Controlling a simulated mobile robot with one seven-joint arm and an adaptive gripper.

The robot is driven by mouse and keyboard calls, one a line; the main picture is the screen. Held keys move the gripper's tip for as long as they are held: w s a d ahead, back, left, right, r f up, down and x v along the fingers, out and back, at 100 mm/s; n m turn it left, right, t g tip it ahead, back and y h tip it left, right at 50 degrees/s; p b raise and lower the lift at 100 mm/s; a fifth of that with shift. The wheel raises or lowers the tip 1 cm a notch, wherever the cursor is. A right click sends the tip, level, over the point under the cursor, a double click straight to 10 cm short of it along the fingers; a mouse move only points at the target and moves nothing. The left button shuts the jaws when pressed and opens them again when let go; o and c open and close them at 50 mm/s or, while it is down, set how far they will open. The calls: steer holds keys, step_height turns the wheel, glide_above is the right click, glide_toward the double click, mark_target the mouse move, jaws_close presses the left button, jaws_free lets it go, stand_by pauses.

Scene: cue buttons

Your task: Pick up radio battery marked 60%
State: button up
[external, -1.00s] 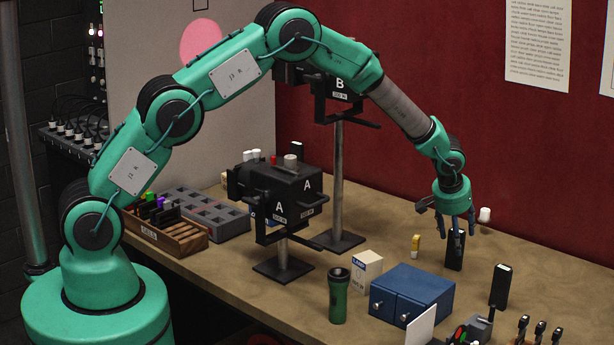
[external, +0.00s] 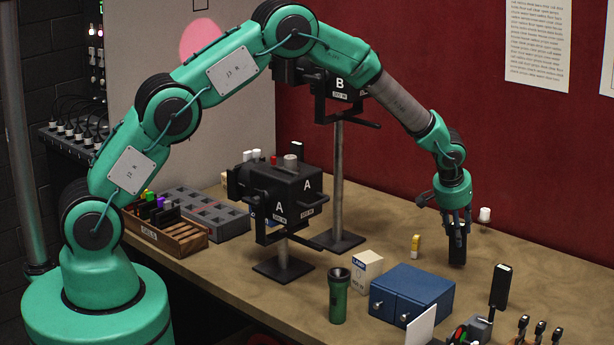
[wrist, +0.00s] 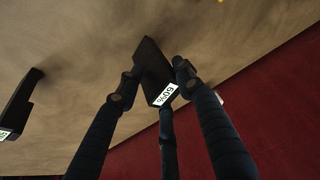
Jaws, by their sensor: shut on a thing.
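The radio battery marked 60% (wrist: 150,70) is a black block with a white end label reading 60% in the wrist view. It also shows in the external view (external: 457,248), upright at or just above the tabletop; I cannot tell whether it touches. My gripper (external: 457,215) points down from above and is shut on its upper part. In the wrist view my gripper's dark fingers (wrist: 155,75) lie around the battery. A second black battery (external: 500,287) stands to the right, with a white top. It is at the left edge of the wrist view (wrist: 20,105), its label cut off.
A small yellow-and-white item (external: 415,246) stands left of my gripper, and a white-capped item (external: 485,215) stands behind it. A blue cabinet (external: 412,295), a white box (external: 367,272) and a green flashlight (external: 338,297) stand toward the front. The tabletop around the battery is mostly clear.

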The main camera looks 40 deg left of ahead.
steer(key=shift+r, duration=0.7)
steer(key=shift+s+r, duration=0.15)
steer(key=shift+r, duration=0.15)
steer(key=s+a, duration=0.2)
steer(key=s, duration=0.3)
steer(key=s+a+r, duration=0.1)
steer(key=s+a, duration=0.1)
steer(key=s, duration=0.2)
steer(key=s+a+b, duration=0.1)
steer(key=s+a, duration=0.1)
steer(key=s, duration=0.3)
steer(key=shift+s+r, duration=0.2)
steer(key=shift+s, duration=0.1)
steer(key=shift+r, duration=0.1)
